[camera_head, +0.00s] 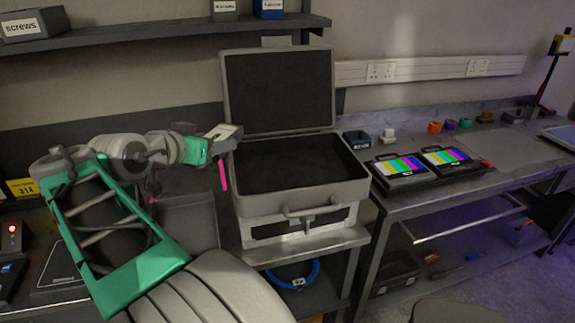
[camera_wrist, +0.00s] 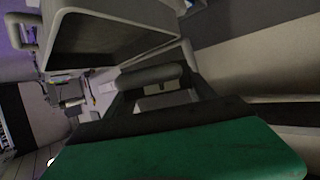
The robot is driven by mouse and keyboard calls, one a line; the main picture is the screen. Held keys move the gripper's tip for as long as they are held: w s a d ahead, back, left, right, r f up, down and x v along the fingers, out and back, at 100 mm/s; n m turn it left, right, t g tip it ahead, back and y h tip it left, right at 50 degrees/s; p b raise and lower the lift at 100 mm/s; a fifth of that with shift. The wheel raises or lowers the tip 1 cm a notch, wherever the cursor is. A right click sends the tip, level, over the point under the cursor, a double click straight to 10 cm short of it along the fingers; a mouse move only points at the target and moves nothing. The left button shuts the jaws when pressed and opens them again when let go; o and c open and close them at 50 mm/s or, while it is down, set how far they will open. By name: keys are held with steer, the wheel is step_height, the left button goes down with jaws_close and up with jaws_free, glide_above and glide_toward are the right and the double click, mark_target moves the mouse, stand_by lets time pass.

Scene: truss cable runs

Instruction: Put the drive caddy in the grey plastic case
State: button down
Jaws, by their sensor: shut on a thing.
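The grey plastic case (camera_head: 302,203) stands open on the bench in the middle of the head view, its lid (camera_head: 278,90) raised at the back. Its dark interior looks empty. It also shows upper left in the wrist view (camera_wrist: 165,48). My gripper (camera_head: 218,142) is at the case's left side, about level with the lid hinge. It is shut on a small light-grey and dark thing, which I take to be the drive caddy (camera_head: 228,131); the wrist view shows a grey rounded part between the fingers (camera_wrist: 150,77). Much of the caddy is hidden.
A shelf (camera_head: 150,28) with labelled boxes runs above at the back. Right of the case, two dark units with colour-bar screens (camera_head: 400,168) and small coloured items stand on the bench. A pink strip (camera_head: 223,176) hangs beside the case's left wall. A blue cable coil (camera_head: 295,276) lies below.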

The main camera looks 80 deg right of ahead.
mark_target(235, 133)
steer(key=s+g, duration=0.1)
steer(key=s+r+m, duration=0.1)
steer(key=s, duration=0.1)
steer(key=s+d+r+m+g, duration=0.1)
steer(key=s, duration=0.1)
steer(key=shift+s+r+g+p, duration=0.1)
steer(key=shift+r+g+p, duration=0.1)
steer(key=shift+g+p, duration=0.15)
steer(key=shift+y, duration=0.3)
steer(key=f+x, duration=0.1)
steer(key=x, duration=0.4)
steer(key=f+p+x, duration=0.1)
steer(key=x, duration=0.4)
steer(key=a+f+p+x, duration=0.1)
steer(key=x, duration=0.4)
steer(key=shift+w+f, duration=0.2)
steer(key=shift+w, duration=0.05)
steer(key=f, duration=0.3)
steer(key=shift+d+f, duration=0.25)
steer(key=shift+f, duration=0.1)
steer(key=shift+f, duration=0.1)
steer(key=shift+f+b, duration=0.3)
steer(key=shift+f+b, duration=0.25)
steer(key=shift+b, duration=0.1)
